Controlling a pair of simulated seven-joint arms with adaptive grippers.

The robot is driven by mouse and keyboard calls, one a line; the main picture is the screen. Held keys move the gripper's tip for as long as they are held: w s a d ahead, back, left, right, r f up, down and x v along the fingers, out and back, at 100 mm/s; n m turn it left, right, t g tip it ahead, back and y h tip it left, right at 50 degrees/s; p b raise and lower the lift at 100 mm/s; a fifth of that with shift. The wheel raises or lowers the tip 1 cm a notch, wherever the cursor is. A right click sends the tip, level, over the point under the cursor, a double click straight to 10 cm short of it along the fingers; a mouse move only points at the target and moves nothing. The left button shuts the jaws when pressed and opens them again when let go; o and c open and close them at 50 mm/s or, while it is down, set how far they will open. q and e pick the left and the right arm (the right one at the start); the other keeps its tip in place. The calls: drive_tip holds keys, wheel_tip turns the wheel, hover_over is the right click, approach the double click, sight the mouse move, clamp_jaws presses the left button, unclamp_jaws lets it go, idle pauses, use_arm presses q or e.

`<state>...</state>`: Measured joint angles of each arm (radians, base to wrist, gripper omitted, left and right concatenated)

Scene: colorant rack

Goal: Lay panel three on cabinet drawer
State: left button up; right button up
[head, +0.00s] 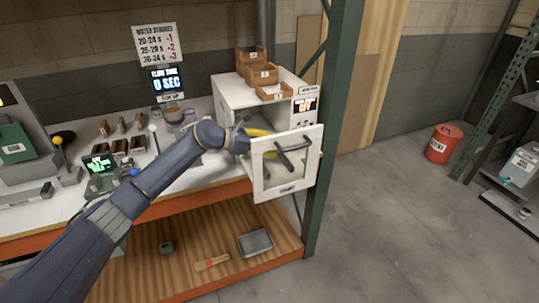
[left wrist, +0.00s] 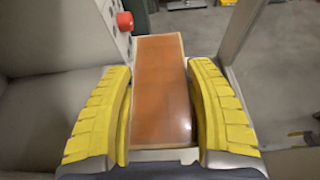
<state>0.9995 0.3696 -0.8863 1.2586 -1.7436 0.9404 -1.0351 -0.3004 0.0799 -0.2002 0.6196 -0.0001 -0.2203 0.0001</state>
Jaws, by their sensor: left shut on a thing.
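The drawer front hides the panel in the head view. I cannot tell whether the panel touches the drawer. My right gripper is not in view.
Labelled wooden boxes (head: 262,75) stand on top of the cabinet. Small dark wooden blocks and a green-lit display (head: 99,163) are on the bench to the left. A green post (head: 333,120) stands right of the cabinet. The floor beyond it is clear up to a red bucket (head: 443,143).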

use_arm(q)
drive_tip(key=shift+f, duration=2.1)
drive_tip(key=shift+f, duration=0.15)
drive_tip(key=o, duration=1.2)
drive_tip(key=shift+a+r, duration=0.25)
drive_tip(key=v, duration=1.1)
drive_tip(key=shift+s+a+r, duration=0.1)
drive_tip(key=shift+s+a, duration=0.05)
drive_tip(key=shift+s, duration=0.1)
